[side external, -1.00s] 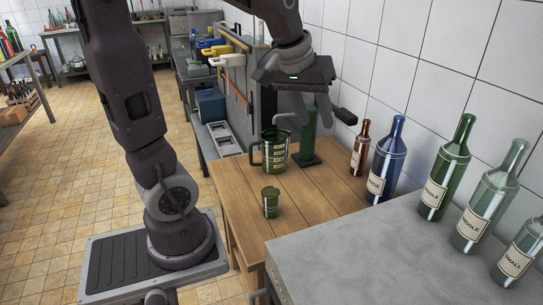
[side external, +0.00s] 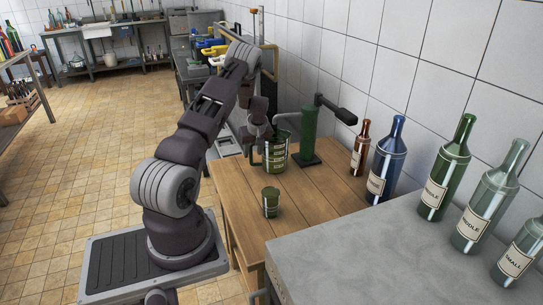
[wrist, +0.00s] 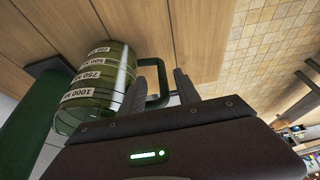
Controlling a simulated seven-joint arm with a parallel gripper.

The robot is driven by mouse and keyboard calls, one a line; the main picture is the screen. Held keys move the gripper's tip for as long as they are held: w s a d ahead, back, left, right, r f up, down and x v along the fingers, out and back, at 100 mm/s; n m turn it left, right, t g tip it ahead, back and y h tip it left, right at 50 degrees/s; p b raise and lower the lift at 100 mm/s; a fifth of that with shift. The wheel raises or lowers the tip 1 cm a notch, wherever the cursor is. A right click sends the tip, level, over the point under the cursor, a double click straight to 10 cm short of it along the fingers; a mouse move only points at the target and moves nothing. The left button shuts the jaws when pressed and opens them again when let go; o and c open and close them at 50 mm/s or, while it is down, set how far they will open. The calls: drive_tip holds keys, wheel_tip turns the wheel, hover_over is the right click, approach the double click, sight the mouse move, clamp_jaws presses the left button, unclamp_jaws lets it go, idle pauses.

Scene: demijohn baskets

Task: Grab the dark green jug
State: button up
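The dark green jug (side external: 276,158), a see-through measuring jug with white volume labels, stands on the wooden table near its far end. In the wrist view the jug (wrist: 100,85) is at the left, with its loop handle (wrist: 153,44) towards the picture's middle. My gripper (wrist: 169,70) is at this handle, one finger on the loop's inner side and the other outside it. The handle's outer bar lies between the fingers. In the side view my gripper (side external: 262,150) is at the jug's left and partly hidden.
A green stand with a black lever (side external: 310,135) is right beside the jug. A small green cup (side external: 270,202) stands nearer on the table. Brown (side external: 361,148) and blue (side external: 386,165) bottles stand to the right. The table's middle (side external: 310,200) is clear.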

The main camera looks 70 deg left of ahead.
sight(251, 156)
drive_tip(key=x, duration=0.4)
drive_tip(key=shift+s+d, duration=0.1)
drive_tip(key=shift+s, duration=0.1)
clamp_jaws()
drive_tip(key=shift+r, duration=0.1)
idle(1.0)
